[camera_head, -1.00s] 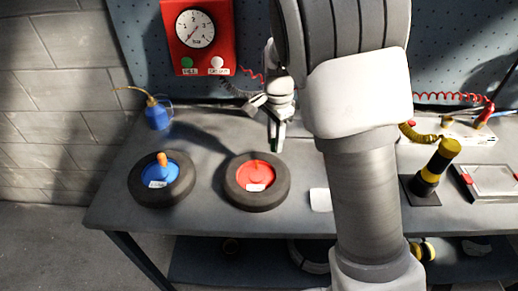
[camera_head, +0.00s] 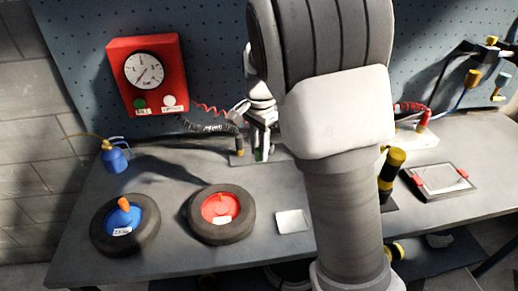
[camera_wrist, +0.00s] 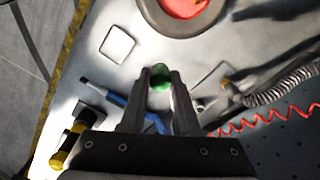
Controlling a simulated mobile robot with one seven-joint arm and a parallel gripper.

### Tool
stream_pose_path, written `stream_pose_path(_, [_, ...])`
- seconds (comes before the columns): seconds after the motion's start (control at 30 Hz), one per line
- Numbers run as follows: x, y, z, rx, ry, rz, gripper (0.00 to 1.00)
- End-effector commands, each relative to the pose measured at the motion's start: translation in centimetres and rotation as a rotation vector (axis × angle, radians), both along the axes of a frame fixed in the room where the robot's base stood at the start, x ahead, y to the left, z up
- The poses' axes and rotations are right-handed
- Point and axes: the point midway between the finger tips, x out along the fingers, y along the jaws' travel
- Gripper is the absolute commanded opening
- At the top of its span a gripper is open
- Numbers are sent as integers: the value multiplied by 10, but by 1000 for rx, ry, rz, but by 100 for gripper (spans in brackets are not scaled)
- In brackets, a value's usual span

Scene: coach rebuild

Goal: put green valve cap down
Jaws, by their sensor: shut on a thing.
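My gripper (camera_head: 261,154) is shut on the green valve cap (camera_wrist: 160,73), whose top shows between the fingertips in the wrist view. In the head view only a sliver of green (camera_head: 258,155) shows by the fingers. The gripper points down at the back of the bench, behind and right of the red-hubbed wheel (camera_head: 221,230). A thin grey plate (camera_head: 238,160) lies by the fingertips. I cannot tell whether the cap touches anything below it.
A blue-hubbed wheel (camera_head: 147,232), a blue oil can (camera_head: 115,160) and a white square (camera_head: 291,221) are on the bench (camera_head: 180,268). A red gauge box (camera_head: 155,108) hangs behind. A yellow-black cylinder (camera_head: 391,165) and a framed tray (camera_head: 440,178) stand right. Bench is clear between wheel and plate.

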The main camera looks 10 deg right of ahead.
Motion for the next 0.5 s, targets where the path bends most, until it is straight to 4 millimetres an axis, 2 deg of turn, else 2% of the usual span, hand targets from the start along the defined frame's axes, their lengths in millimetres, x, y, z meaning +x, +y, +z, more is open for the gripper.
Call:
stream_pose_path(0.13, [0,0,9,0,0,0,0])
stream_pose_path(0.5, [-2,-4,6,1,1,-3,0])
